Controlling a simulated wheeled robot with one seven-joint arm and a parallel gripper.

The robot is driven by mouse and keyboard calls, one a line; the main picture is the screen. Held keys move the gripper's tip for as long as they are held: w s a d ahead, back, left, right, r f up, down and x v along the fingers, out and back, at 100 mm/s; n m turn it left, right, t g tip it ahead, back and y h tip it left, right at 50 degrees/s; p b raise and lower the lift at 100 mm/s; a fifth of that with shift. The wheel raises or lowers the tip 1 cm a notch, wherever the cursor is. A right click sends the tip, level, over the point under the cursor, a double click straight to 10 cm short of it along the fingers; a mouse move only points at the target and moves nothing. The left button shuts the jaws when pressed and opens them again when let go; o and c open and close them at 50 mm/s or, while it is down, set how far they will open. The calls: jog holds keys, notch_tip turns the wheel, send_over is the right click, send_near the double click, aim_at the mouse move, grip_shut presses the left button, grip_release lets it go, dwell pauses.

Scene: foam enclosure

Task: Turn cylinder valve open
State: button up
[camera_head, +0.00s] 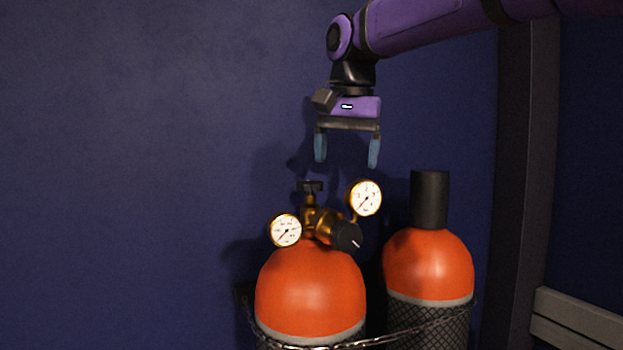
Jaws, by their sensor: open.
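The left gas cylinder (311,290) has an orange top and carries a brass regulator (325,222) with two round white gauges. Its small dark valve handle (310,186) sits at the top of a brass stem. A black regulator knob (346,236) faces forward below the right gauge. My gripper (346,155) points down above the valve, slightly to its right in the picture. Its two blue-grey fingers are apart, with nothing between them. The fingertips are a little above the valve handle and not touching it.
A second orange cylinder (428,265) with a tall black cap (430,199) stands at the right. A chain (385,340) runs across both cylinders. The right gauge (365,198) rises close below the gripper. A dark blue wall (130,170) is behind; a dark post (522,180) stands at right.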

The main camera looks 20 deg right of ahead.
aim_at(311, 182)
jog(key=w+a+r+m+g, duration=0.2)
jog(key=w+r+m, duration=0.3)
jog(key=w, duration=0.6)
notch_tip(311, 182, down, 10)
jog(key=shift+a+f, duration=0.15)
jog(key=c, duration=0.9)
